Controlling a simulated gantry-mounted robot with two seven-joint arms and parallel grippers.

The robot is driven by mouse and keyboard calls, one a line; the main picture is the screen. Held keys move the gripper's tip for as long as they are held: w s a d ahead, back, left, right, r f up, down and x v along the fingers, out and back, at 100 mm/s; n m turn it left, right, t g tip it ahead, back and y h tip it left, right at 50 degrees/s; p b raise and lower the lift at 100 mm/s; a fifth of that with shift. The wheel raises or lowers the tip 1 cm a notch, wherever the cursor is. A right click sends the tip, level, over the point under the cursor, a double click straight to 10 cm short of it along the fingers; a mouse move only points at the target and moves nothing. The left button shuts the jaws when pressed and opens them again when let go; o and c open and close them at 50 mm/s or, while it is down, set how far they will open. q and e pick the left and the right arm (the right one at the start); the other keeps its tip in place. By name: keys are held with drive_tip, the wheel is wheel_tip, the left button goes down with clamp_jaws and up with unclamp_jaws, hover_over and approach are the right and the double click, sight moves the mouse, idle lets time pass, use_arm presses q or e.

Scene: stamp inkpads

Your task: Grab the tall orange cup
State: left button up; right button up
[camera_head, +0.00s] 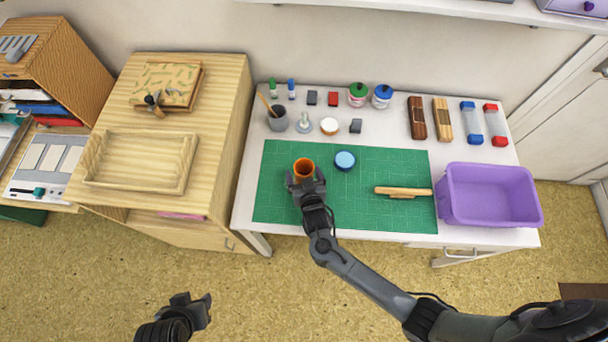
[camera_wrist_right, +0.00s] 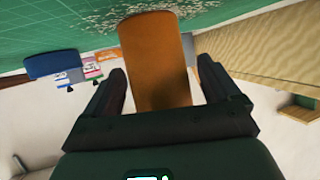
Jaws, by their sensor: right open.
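The tall orange cup (camera_head: 304,168) stands on the green cutting mat (camera_head: 400,219), left of the mat's middle. My right gripper (camera_head: 305,183) is at the cup's near side in the head view and hides its lower part. In the right wrist view the orange cup (camera_wrist_right: 157,62) is between the two dark fingers of my right gripper (camera_wrist_right: 160,88), which are open with gaps beside the cup. My left gripper (camera_head: 190,308) hangs over the floor at the lower left, away from the table, and its jaw opening is unclear.
A wooden-handled tool (camera_head: 403,192) and a purple bin (camera_head: 490,195) are further right. A grey pen cup (camera_head: 278,119) and several small stamps and jars stand behind the mat.

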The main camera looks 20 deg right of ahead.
drive_tip(key=c, duration=1)
drive_tip(key=shift+r, duration=0.1)
drive_tip(key=shift+c, duration=0.2)
